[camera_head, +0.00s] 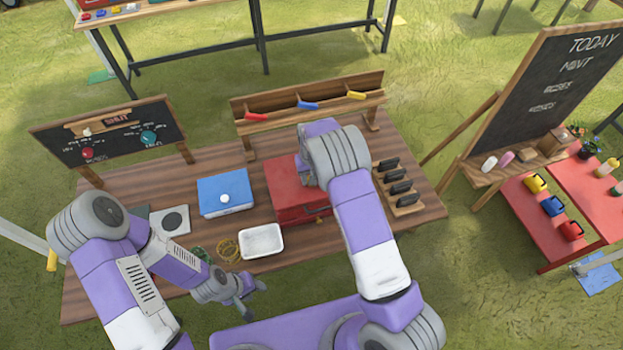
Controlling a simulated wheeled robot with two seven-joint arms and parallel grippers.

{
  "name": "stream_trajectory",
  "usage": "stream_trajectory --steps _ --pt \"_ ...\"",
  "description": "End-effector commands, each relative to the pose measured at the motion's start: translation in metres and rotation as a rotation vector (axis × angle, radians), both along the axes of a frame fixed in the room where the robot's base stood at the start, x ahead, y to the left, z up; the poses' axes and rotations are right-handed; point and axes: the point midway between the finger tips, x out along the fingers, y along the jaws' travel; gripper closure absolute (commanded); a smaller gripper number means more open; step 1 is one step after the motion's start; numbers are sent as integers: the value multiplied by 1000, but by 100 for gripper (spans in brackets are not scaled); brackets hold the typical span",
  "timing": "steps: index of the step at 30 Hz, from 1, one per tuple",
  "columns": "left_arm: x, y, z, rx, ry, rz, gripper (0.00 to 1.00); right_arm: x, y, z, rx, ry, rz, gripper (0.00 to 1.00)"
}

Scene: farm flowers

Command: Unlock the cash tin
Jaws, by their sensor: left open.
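A red box (285,201) with a dark handle on its front stands on the wooden table. A blue box (225,191) with a round white spot on it stands to its left. I cannot tell for certain which is the cash tin. My left gripper (255,298) is open and empty near the table's front edge, in front of the white tray. My right arm reaches over the right part of the red box; its gripper is hidden by the arm. Any lock or key is too small or hidden to make out.
A white tray (261,241) and a yellowish coil (228,250) lie near the front. A shelf (306,119) at the back holds red, blue and yellow pieces. A rack (404,205) of dark items stands right, a chalkboard (112,135) left.

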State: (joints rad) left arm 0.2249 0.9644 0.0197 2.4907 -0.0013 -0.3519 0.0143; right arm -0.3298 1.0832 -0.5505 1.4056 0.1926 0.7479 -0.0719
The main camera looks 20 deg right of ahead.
Motion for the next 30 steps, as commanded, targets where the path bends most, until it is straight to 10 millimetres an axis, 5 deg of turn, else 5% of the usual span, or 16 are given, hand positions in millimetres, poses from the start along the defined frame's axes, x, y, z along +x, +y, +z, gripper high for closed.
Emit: stream_trajectory --steps 30 --pt "0 0 -24 0 0 0 57 0 0 1 1 0 -929 89"
